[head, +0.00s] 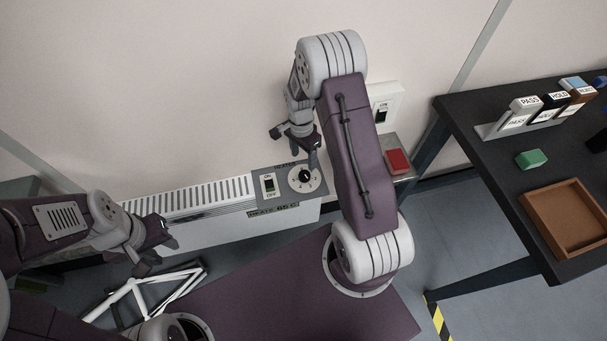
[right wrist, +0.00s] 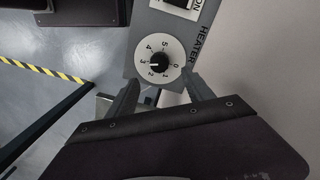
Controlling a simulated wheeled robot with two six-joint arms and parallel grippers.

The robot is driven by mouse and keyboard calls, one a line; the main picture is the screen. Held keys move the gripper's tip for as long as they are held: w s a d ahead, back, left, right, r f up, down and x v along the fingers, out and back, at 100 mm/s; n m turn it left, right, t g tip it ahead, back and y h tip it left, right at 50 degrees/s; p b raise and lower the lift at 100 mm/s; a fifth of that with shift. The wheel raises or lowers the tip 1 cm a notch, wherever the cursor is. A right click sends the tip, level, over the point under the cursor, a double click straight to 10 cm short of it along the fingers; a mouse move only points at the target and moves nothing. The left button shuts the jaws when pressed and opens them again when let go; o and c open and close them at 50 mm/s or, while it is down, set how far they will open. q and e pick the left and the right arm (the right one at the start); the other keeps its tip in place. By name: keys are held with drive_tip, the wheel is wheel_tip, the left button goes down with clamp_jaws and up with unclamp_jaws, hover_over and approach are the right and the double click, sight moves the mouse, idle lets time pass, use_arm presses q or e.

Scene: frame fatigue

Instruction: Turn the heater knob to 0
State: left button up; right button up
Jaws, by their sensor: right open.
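The heater panel (head: 268,206) sits on top of the white heater (head: 200,205) by the wall. Its black knob (head: 305,175) is on a round white dial; in the right wrist view the knob (right wrist: 160,62) shows with numbers 0 to 5 around it. The knob's mark seems to point near 3. My right gripper (head: 296,148) is open above the panel. In the right wrist view its fingers (right wrist: 160,80) are spread, with the knob just beyond the tips and apparently untouched. My left gripper (head: 158,248) is at lower left, away from the knob; its jaws are unclear.
An ON/OFF switch (head: 269,184) is beside the dial. A red block (head: 398,161) and a wall switch (head: 381,112) are to the right. A dark table (head: 480,165) holds a brown tray (head: 535,205) and a green block (head: 531,158). A white frame (head: 135,292) lies below my left gripper.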

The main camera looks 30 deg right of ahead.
sight(304, 174)
drive_tip(key=f, duration=0.3)
drive_tip(key=f+b, duration=0.1)
drive_tip(key=f, duration=0.2)
drive_tip(key=f+b, duration=0.1)
drive_tip(key=f, duration=0.1)
drive_tip(key=shift+s+f, duration=0.25)
drive_tip(key=shift+f, duration=0.15)
clamp_jaws()
drive_tip(key=shift+n, duration=0.3)
